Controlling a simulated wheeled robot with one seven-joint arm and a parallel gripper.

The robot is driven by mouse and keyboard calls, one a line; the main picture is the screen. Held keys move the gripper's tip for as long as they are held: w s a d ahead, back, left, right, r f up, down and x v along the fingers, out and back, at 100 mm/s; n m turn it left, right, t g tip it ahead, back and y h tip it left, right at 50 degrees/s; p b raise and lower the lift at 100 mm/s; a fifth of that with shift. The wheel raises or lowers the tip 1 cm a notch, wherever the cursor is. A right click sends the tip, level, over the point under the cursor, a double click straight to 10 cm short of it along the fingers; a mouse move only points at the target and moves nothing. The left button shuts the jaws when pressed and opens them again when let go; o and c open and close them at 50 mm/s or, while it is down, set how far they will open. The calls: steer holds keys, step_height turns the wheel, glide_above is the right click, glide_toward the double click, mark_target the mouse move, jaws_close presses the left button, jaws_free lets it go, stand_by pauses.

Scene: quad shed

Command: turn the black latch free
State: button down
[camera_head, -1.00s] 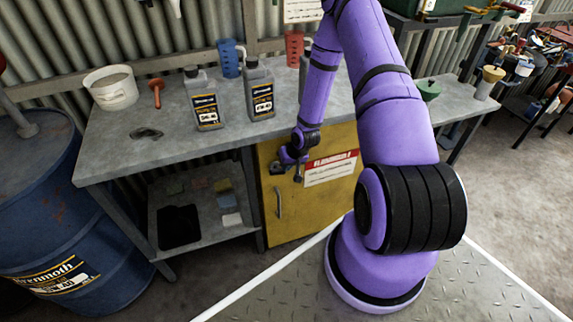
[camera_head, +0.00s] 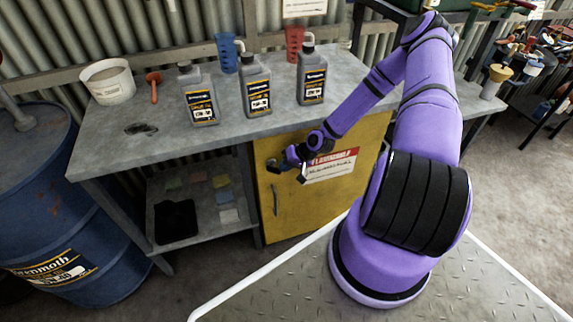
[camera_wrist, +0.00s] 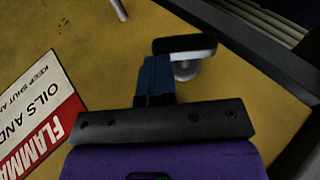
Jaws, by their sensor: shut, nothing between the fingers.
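The black latch (camera_wrist: 187,44) is a short dark bar on a round silver mount, fixed to the yellow cabinet door (camera_head: 318,205). In the wrist view the bar lies nearly level across the picture. My gripper (camera_wrist: 156,62) has its blue fingers shut together with nothing between them. The fingertips are right at the left end of the bar, beside the mount; I cannot tell whether they touch it. In the head view my gripper (camera_head: 284,165) is at the door's upper left, and the latch there is small and partly hidden.
A metal door handle (camera_head: 275,200) is below the latch. A red and white warning label (camera_head: 331,165) is to its right. The grey workbench (camera_head: 150,152) overhangs the door and carries several bottles. A blue drum (camera_head: 45,215) stands at left.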

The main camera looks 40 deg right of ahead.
steer(key=shift+f, duration=0.1)
steer(key=shift+a+f, duration=0.15)
steer(key=shift+f, duration=1.45)
steer(key=shift+a+f, duration=0.1)
steer(key=shift+f, duration=0.1)
stand_by(0.9)
